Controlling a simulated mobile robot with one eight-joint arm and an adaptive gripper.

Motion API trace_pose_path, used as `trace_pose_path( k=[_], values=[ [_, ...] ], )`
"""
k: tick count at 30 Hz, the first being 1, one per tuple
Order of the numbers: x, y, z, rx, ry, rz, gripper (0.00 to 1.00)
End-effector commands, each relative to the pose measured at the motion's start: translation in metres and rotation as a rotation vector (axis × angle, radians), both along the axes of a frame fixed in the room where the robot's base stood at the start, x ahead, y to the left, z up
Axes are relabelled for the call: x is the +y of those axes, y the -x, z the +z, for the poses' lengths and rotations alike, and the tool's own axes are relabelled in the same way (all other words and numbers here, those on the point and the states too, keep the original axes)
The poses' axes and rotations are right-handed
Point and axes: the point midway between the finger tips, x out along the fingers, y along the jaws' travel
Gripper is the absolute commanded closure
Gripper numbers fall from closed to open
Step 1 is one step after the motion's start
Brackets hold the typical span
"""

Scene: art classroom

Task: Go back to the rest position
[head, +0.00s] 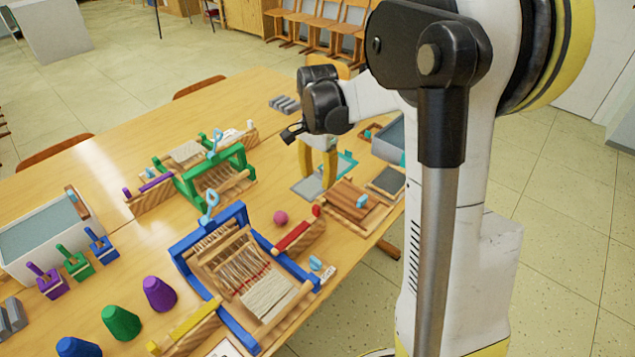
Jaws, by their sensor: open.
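My arm reaches in from the right over the wooden table (115,150). The black wrist hangs over the table's right part, with my gripper (317,178) below it. Its two yellow fingers point down and stand apart, with nothing visible between them. The fingers are over or near a grey flat piece with teal parts (307,188); I cannot tell whether they touch it. A blue-framed loom (191,262) stands in front and a green-framed loom (190,189) to the left.
Cones in purple (159,294), green (121,322) and blue (77,348) stand front left, near a grey-lined tray (38,238). A pink ball (281,218) lies beside a red-topped wooden block (298,234). A wooden tool block (352,205) sits right of the gripper. The back left tabletop is clear.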

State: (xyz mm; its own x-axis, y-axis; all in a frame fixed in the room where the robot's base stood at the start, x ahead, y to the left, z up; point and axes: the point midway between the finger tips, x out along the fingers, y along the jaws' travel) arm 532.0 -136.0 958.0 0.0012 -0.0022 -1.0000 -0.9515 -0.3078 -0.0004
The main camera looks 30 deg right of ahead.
Motion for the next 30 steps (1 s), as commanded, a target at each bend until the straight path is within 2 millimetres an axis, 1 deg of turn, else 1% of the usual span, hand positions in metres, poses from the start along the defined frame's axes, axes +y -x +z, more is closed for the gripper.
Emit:
trace_pose_path(
  k=[13, 17, 20, 21, 24, 27, 30],
  values=[
    [0.001, 0.001, 0.001, -0.002, 0.000, 0.005, 0.59],
    [0.011, 0.009, 0.015, -0.035, 0.010, 0.073, 0.59],
    [0.029, 0.024, 0.038, -0.091, 0.030, 0.197, 0.59],
    [0.038, 0.033, 0.048, -0.120, 0.042, 0.261, 0.59],
    [0.059, 0.056, 0.070, -0.197, 0.080, 0.430, 0.59],
    [0.079, 0.081, 0.086, -0.271, 0.126, 0.597, 0.59],
    [0.097, 0.106, 0.096, -0.343, 0.180, 0.761, 0.59]
  ],
)
